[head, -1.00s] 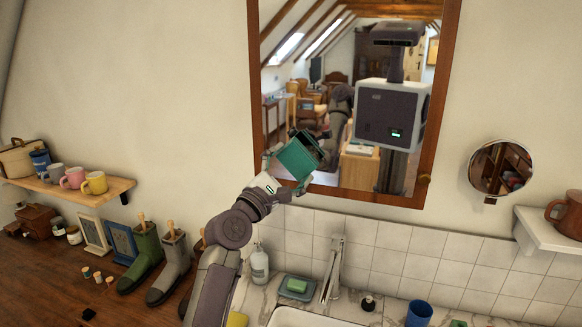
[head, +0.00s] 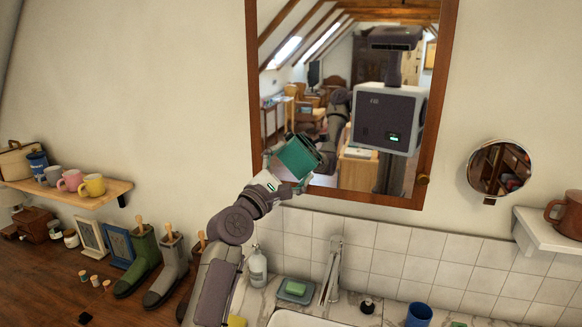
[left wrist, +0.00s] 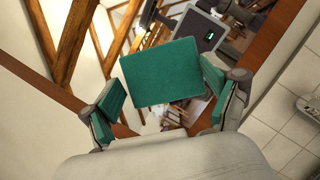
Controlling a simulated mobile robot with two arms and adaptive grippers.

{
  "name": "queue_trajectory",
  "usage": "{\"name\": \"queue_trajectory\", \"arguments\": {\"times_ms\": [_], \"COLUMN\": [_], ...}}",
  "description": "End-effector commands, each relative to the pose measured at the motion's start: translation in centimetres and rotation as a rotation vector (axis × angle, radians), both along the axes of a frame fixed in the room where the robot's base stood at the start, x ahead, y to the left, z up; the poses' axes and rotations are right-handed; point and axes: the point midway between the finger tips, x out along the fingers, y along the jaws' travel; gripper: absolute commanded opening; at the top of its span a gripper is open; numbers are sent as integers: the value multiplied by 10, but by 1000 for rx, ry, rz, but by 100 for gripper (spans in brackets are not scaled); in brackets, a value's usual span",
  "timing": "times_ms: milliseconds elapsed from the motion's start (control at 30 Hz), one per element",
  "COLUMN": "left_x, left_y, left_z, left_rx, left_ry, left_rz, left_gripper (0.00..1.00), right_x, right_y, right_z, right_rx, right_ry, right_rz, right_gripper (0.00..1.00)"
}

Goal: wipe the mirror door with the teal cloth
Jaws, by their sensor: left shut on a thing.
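The mirror door (head: 385,186) hangs on the wall above the sink in a brown wooden frame with a small knob at its lower right. My left gripper (head: 293,161) is at the lower left of the mirror, shut on the teal cloth (head: 299,155). The cloth shows as a flat teal block between the fingers in the left wrist view (left wrist: 162,72). The mirror's frame also crosses that view. I cannot tell whether the cloth touches the glass. The mirror reflects my own body and arm. My right gripper is not in view.
A sink (head: 310,318) with a tap (head: 333,270), soap bottle (head: 257,265) and blue cup (head: 418,315) lies below. A round mirror (head: 499,168) and a shelf with a brown pot (head: 565,212) are at right. A mug shelf (head: 75,196) and boots (head: 142,262) are at left.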

Motion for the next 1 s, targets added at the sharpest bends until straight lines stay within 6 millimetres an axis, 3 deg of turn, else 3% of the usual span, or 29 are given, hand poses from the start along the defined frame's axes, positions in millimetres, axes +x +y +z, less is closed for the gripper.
{"name": "queue_trajectory", "arguments": {"times_ms": [467,1000], "left_x": [6,-8], "left_y": [-3,-39], "left_z": [1,2], "left_rx": [0,-2], "left_ry": [0,-1], "left_rz": [0,0], "left_gripper": [60,60], "right_x": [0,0], "right_y": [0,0], "right_z": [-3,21], "right_rx": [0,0], "right_ry": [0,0], "right_rz": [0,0], "right_gripper": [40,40]}}
